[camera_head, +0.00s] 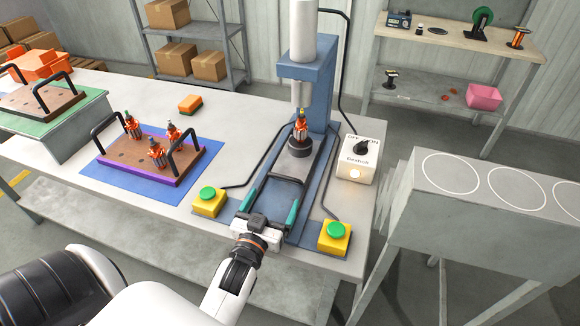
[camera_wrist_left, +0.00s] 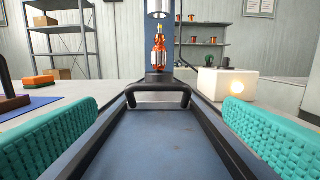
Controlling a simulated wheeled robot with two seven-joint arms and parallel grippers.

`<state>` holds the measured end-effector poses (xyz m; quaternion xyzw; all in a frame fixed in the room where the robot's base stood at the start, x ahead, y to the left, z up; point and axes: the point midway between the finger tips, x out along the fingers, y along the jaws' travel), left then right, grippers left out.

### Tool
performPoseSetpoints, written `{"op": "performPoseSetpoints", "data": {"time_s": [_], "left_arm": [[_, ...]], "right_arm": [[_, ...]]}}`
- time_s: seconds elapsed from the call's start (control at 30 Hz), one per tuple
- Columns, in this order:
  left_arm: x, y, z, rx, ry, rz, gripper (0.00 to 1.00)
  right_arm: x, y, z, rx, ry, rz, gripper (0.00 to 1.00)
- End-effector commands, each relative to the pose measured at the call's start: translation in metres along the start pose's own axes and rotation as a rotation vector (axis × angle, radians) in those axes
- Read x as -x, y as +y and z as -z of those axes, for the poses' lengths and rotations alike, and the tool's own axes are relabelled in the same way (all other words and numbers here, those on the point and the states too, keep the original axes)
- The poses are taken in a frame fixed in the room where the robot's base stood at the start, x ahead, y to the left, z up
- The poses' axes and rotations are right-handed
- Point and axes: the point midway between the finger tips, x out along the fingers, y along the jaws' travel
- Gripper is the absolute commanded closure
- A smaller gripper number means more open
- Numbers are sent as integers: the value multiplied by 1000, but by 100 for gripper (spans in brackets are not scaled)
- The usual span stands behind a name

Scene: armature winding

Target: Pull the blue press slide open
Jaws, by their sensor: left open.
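The blue press (camera_head: 322,85) stands toward the back of the table with its ram above an orange-wound armature (camera_head: 300,130). The armature stands upright on a dark round holder (camera_head: 300,148), below the ram. The slide's black handle (camera_head: 288,180) lies in front of the holder, between dark rails on the blue base; the handle also shows in the left wrist view (camera_wrist_left: 158,90). My left gripper (camera_head: 272,204) is open over the front of the rails, its teal fingers wide apart. The handle is ahead of the fingers, with nothing between them. My right gripper is not in view.
Yellow boxes with green buttons flank the base, left (camera_head: 208,200) and right (camera_head: 335,236). A white switch box (camera_head: 357,160) with a lit lamp stands right of the press. A brown tray (camera_head: 135,158) with several armatures sits on a blue mat (camera_head: 105,178) at left.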

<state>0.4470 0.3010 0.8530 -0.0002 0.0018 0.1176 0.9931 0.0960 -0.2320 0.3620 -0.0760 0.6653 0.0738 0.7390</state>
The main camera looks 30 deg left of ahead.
Motion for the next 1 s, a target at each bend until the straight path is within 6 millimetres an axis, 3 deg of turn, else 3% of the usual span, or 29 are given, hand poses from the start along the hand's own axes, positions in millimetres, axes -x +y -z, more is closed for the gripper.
{"op": "performPoseSetpoints", "data": {"time_s": [0.3, 0.5, 0.7, 1.0], "left_arm": [[-62, 0, -2, -2, -3, 0, 9], [-95, 0, -1, -1, -1, 0, 9], [-110, 0, -1, -1, -1, 0, 9], [-111, 0, 0, -1, 0, 0, 9]], "right_arm": [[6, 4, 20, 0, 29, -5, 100], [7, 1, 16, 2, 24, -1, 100], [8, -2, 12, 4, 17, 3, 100], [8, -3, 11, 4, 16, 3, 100]]}}
